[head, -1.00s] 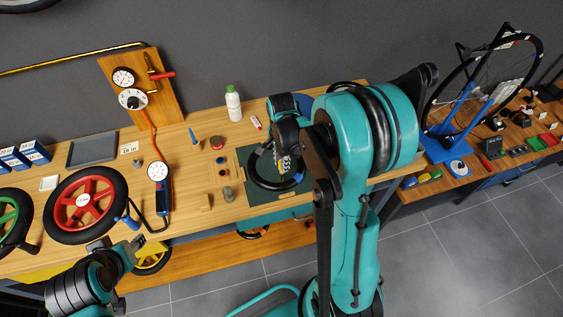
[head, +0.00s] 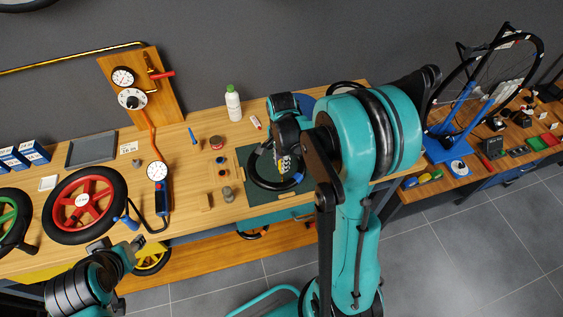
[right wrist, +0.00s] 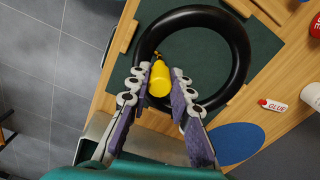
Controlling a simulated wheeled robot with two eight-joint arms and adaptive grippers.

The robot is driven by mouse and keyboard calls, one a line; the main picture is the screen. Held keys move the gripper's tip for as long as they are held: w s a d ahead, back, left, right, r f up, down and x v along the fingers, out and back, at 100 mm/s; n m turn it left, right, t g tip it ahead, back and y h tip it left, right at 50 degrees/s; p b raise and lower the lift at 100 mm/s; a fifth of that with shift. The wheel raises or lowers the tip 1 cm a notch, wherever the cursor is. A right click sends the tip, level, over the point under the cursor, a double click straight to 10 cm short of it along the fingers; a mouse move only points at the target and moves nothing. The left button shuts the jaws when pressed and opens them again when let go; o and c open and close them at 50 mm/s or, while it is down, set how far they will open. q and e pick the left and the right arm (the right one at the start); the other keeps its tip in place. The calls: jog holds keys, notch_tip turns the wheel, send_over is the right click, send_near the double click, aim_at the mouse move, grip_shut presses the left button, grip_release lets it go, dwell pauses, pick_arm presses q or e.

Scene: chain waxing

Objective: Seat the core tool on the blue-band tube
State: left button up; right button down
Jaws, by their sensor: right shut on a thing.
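The black tube (head: 262,184) lies as a ring on a dark green mat (head: 244,154); a small blue band shows on its right side in the head view. The tube also shows in the right wrist view (right wrist: 240,62), where I cannot make out the band. My right gripper (right wrist: 160,78) is shut on the yellow core tool (right wrist: 159,84), whose narrow dark tip points to the tube's near-left rim. I cannot tell whether the tip touches the tube. In the head view my right arm partly covers the tube and mat. My left gripper (head: 137,244) hangs at the bench's front edge, apart from the tube.
On the bench are a red wheel (head: 83,206), a gauge inflator (head: 160,188), a white bottle with a green cap (head: 233,104) and small tins. A glue tube (right wrist: 272,105) and a blue disc (right wrist: 235,142) lie beside the mat. A wheel stand (head: 458,118) is at right.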

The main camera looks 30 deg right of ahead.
jog(key=shift+f+b, duration=0.95)
jog(key=shift+f, duration=0.1)
dwell(0.4)
jog(key=c, duration=1.3)
grip_release()
jog(key=shift+r, duration=0.1)
notch_tip(320, 180, up, 12)
jog(key=shift+f, duration=0.1)
jog(key=shift+s+a+f+n+b, duration=0.2)
jog(key=shift+s+a+n+b, duration=0.1)
jog(key=shift+a+b, duration=0.1)
jog(key=s+a+f+n+t+b, duration=0.2)
jog(key=s+a+f+n+b, duration=0.1)
jog(key=n, duration=0.2)
jog(key=s+a+f+n+t+b, duration=0.2)
jog(key=s+a+f+n+b, duration=0.1)
jog(key=n, duration=0.3)
jog(key=s+a+f+n+t+b, duration=0.3)
jog(key=s+f+n+b, duration=0.1)
jog(key=n+b, duration=0.1)
jog(key=shift+s+a+n, duration=0.2)
jog(key=shift+a+n, duration=0.2)
